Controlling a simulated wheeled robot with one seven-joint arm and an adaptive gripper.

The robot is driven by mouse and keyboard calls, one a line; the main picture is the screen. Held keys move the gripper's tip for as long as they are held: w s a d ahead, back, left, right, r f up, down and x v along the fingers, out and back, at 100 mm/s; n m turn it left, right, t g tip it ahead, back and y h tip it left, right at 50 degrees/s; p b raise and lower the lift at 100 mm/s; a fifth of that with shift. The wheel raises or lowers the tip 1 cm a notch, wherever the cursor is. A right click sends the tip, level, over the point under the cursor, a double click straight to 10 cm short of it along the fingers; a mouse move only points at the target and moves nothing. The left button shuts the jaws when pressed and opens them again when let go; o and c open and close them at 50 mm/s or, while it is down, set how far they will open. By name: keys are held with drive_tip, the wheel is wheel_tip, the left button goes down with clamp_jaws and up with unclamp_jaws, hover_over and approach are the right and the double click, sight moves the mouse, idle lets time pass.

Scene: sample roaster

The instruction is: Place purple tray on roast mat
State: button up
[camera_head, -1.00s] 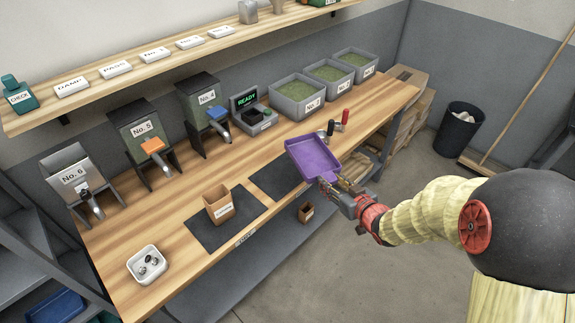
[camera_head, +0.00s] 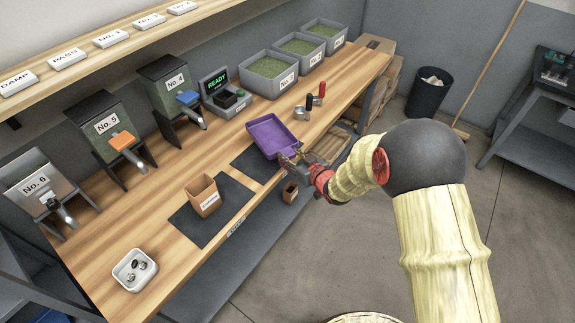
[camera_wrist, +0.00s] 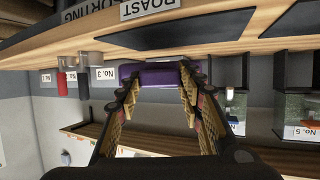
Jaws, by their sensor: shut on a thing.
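The purple tray (camera_head: 270,133) is at the middle of the workbench's front part. My gripper (camera_head: 290,156) is shut on its near side. In the wrist view, the purple tray (camera_wrist: 160,76) shows edge-on between the fingertips. The roast mat (camera_head: 246,161) is a dark rectangle; the tray and gripper cover part of it in the head view. The roast mat (camera_wrist: 185,34) also shows in the wrist view, with an upside-down ROAST label at the bench edge. The tray looks raised above the bench, but the gap is hard to judge.
Left of the roast mat, a second dark mat (camera_head: 238,203) holds a brown box (camera_head: 203,196). A white dish (camera_head: 135,270) is farther left. Hoppers and a READY display unit (camera_head: 222,95) stand behind.

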drive_tip(key=shift+w+a+f, duration=0.3)
drive_tip(key=shift+w+f, duration=0.25)
drive_tip(key=shift+f, duration=0.2)
drive_tip(key=shift+w+a+f+b, duration=0.15)
drive_tip(key=shift+f+b, duration=0.25)
drive_tip(key=shift+f, duration=0.5)
drive_tip(key=shift+w+f+b, duration=0.1)
drive_tip(key=shift+f+b, duration=0.3)
drive_tip(key=shift+f, duration=0.45)
drive_tip(key=shift+f, duration=0.2)
drive_tip(key=o, duration=1.3)
drive_tip(key=shift+r, duration=0.1)
